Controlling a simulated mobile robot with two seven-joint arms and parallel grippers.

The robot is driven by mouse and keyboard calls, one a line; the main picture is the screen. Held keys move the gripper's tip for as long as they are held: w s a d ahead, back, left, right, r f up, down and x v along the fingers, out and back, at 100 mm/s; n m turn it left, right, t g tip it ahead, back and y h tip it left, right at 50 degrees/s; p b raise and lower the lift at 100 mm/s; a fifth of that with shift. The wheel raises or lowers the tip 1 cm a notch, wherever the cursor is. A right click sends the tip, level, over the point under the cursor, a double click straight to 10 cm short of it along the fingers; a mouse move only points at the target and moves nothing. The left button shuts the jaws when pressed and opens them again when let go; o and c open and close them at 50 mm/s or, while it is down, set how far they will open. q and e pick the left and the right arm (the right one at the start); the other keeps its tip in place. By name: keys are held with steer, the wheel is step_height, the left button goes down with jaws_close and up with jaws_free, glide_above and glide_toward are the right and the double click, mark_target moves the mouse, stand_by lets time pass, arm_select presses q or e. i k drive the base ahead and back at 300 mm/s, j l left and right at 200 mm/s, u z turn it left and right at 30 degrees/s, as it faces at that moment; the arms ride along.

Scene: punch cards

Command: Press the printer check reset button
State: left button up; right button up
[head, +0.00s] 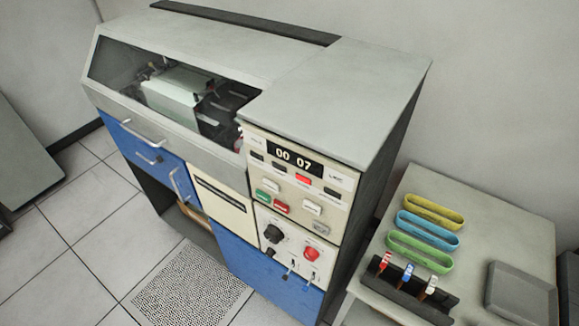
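A grey and blue machine (330,90) stands against the wall, with a cream control panel (247,168) on its front right. The panel has a black display (294,158) reading "00 07". Lower down are a black knob (273,234) and a round red button (311,254). The labels are too small to read, so I cannot tell which is the printer check reset button. Neither gripper is in view.
A grey table (490,225) to the right holds yellow, blue and green trays (419,252), a black rack (420,302) with several coloured-handled items, and a grey tray (520,295). A perforated floor panel (190,290) lies in front of the machine. Tiled floor is clear at left.

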mark_target(320, 227)
steer(key=k+l+u, duration=0.3)
steer(key=l, duration=0.15)
steer(key=l+u, duration=0.5)
steer(key=l, duration=0.3)
